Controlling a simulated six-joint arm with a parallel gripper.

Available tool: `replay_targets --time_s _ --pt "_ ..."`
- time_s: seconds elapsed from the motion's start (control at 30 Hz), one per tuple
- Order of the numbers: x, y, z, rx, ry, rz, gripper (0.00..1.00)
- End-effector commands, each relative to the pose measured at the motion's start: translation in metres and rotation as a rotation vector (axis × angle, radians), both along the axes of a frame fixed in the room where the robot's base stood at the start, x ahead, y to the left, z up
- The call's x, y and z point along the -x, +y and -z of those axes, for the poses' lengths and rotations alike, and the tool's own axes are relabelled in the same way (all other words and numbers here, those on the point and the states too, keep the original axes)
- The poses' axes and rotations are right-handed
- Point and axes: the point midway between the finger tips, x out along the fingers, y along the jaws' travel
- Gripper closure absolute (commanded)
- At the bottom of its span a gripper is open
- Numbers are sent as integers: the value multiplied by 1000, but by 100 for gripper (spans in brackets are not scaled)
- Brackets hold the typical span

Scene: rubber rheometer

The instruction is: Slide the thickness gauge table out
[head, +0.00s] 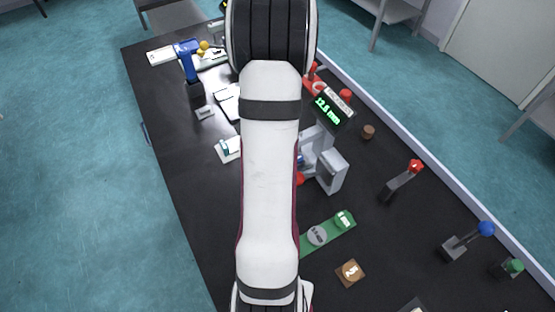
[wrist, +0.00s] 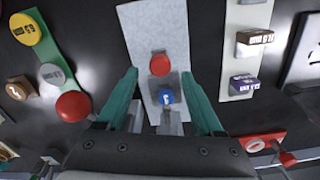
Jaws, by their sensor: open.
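The thickness gauge (head: 332,170) stands just right of my arm in the head view. It has a grey frame and a dark display (head: 328,111) with green digits. A red part and a bit of blue show at its left side, partly behind my arm. In the wrist view my gripper (wrist: 165,85) is open, with its teal fingers apart. A light grey plate (wrist: 157,25) extends ahead between them, with a red knob (wrist: 160,65) and a blue knob (wrist: 166,96). Neither finger visibly grips a knob. I cannot tell which part is the sliding table. The head view hides my gripper.
A green strip with discs (head: 328,233) lies below the gauge in the head view, near a brown block (head: 350,272). A red ball (wrist: 73,106) is left of my fingers. A pale strip with blocks (wrist: 242,62) lies right. Levers stand farther right in the head view.

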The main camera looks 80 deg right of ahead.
Motion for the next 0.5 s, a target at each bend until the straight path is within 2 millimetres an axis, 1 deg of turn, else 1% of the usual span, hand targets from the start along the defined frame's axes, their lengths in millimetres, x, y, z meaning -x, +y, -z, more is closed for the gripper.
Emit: replay_targets --time_s 0.03,0.1,0.2,0.3,0.5 --pt "0 1 10 -4 0 1 31" --pt "0 0 20 -2 0 1 31" --pt "0 0 29 0 0 0 31" --pt "0 0 33 1 -1 0 31" --pt "0 0 33 1 -1 0 31"
